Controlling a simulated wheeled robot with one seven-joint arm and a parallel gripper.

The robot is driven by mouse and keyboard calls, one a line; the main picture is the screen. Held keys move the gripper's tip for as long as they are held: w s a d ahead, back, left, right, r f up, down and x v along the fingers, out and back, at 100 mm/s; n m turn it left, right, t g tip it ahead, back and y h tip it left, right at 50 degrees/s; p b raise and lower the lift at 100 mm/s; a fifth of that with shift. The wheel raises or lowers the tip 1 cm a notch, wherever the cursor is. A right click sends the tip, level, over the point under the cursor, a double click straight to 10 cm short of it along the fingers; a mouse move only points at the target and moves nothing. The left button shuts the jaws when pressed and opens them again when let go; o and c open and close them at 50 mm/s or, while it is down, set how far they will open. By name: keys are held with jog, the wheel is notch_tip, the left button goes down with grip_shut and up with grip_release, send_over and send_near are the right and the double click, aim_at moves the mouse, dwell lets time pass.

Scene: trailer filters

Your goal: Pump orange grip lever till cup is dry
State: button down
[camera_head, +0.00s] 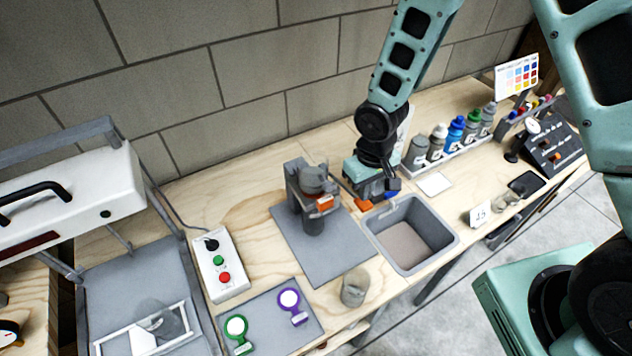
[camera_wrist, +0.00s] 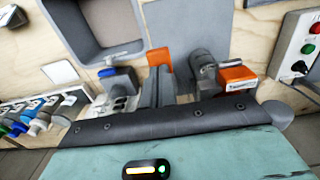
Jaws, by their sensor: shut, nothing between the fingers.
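A grey device with a cylindrical top (camera_head: 313,182) stands on the grey mat, with an orange labelled part (camera_head: 325,202) on its front. In the wrist view that orange part (camera_wrist: 237,77) is at the right. A separate orange piece (camera_head: 363,204), possibly the grip lever, is beside my gripper (camera_head: 380,190); it also shows just beyond the fingers in the wrist view (camera_wrist: 160,58). My gripper is shut and empty, low between the device and the sink. I cannot tell whether it touches the orange piece. A clear cup (camera_head: 355,287) stands near the bench's front edge; its contents are unclear.
A grey sink (camera_head: 452,237) lies right of the mat (camera_head: 333,270), with a blue-topped fitting (camera_wrist: 115,72) beside my fingers. Several bottles (camera_head: 455,132) stand behind. A switch box (camera_head: 221,270) and a tray with green and purple round tools (camera_head: 262,312) are left.

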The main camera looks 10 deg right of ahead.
aim_at(363, 206)
jog(key=shift+f+b, duration=2.75)
jog(key=shift+f, duration=0.6)
jog(key=shift+r+p, duration=2.65)
jog(key=shift+r, duration=0.75)
jog(key=shift+f, duration=0.1)
jog(key=shift+f+b, duration=2.75)
jog(key=shift+f, duration=0.5)
jog(key=shift+r+p, duration=2.6)
jog(key=shift+r, duration=0.75)
jog(key=shift+f, duration=0.1)
